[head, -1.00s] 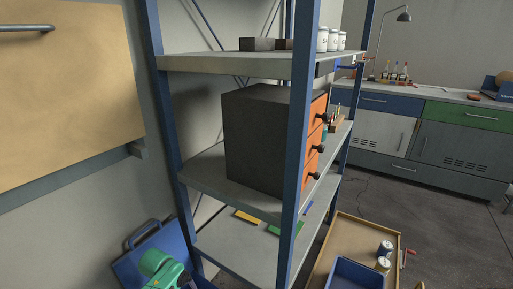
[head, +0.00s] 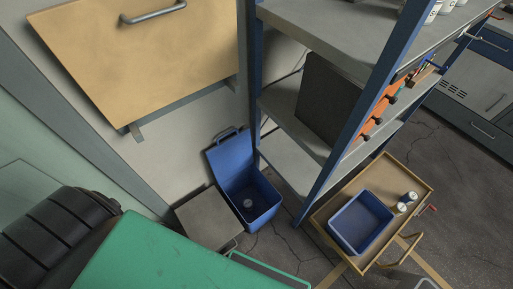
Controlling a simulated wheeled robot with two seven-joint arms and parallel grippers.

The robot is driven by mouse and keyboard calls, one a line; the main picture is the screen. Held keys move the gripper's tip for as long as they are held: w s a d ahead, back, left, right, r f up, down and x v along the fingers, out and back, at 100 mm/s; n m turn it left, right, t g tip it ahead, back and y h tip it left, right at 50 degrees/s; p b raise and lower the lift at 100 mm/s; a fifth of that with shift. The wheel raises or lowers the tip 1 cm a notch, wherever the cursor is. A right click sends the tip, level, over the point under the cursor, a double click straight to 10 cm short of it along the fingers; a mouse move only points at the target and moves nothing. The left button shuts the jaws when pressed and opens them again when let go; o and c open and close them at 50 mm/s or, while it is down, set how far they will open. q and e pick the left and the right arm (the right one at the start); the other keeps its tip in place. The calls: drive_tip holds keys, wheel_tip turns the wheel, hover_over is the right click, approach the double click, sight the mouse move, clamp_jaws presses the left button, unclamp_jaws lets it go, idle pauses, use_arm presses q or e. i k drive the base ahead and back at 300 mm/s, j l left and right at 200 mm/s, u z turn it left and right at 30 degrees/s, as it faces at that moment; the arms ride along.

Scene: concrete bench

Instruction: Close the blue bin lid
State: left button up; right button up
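The blue bin (head: 262,217) stands on the floor at the middle of the head view, left of the shelving unit. Its blue lid (head: 228,155) is open and tilted up at the back, toward the wall, with a handle on its upper edge. Neither of my grippers can be made out in the view.
A grey box (head: 207,215) stands close on the bin's left. The blue-posted shelving unit (head: 292,160) rises to its right. A wooden trolley (head: 327,212) with a blue tray (head: 345,240) and two cans (head: 406,200) stands further right. A tan wall cabinet (head: 140,60) hangs above left.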

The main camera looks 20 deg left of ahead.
sight(229, 157)
drive_tip(key=u, duration=1.05)
drive_tip(key=z, duration=0.1)
drive_tip(key=k, duration=0.05)
